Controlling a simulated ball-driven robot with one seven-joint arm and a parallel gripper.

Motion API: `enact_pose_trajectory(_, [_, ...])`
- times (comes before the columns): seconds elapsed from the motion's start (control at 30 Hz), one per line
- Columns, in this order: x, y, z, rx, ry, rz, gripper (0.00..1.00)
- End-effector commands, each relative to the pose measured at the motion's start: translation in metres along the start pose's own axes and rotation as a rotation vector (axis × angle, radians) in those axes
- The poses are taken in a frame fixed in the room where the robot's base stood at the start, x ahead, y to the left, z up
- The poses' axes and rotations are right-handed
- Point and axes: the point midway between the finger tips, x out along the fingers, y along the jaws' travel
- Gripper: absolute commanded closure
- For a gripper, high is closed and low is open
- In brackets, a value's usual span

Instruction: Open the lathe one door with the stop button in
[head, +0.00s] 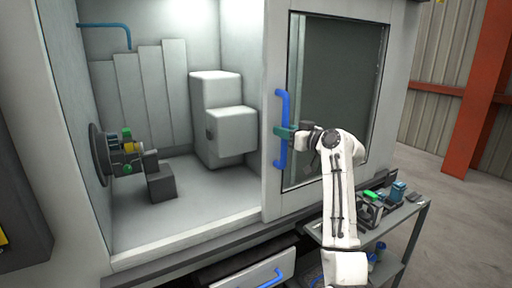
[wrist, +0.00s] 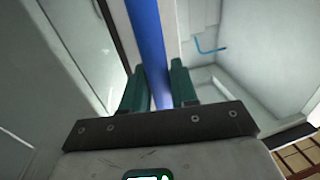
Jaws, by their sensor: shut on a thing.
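The lathe door (head: 276,65) stands slid to the right, with a wide opening to its left. It has a dark window and an upright blue handle (head: 282,105) near its left edge. My gripper (head: 287,133) is shut on this handle around its middle, its green fingers on either side. In the wrist view the blue handle (wrist: 146,28) passes between the fingers of my gripper (wrist: 163,80). I cannot make out a stop button in either view.
Inside the lathe are a chuck (head: 102,153) with a yellow and green part, and a pale block (head: 229,122). A cart (head: 412,215) with tools stands at the lower right, near my arm. A drawer (head: 240,280) is below the door. Floor is free at the right.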

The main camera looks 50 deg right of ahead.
Motion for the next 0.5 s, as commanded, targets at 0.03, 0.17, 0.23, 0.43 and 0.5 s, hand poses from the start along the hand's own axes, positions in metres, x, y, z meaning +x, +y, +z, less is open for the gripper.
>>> enact_pose_trajectory(0.03, [-0.004, 0.018, 0.003, -0.001, 0.003, 0.007, 1.00])
enact_pose_trajectory(0.17, [-0.010, 0.048, 0.003, 0.000, 0.002, 0.005, 1.00])
enact_pose_trajectory(0.23, [-0.012, 0.060, 0.003, 0.000, 0.001, 0.004, 1.00])
enact_pose_trajectory(0.43, [-0.016, 0.083, 0.001, 0.001, 0.000, 0.002, 1.00])
enact_pose_trajectory(0.5, [-0.017, 0.087, 0.001, 0.000, 0.000, 0.000, 1.00])
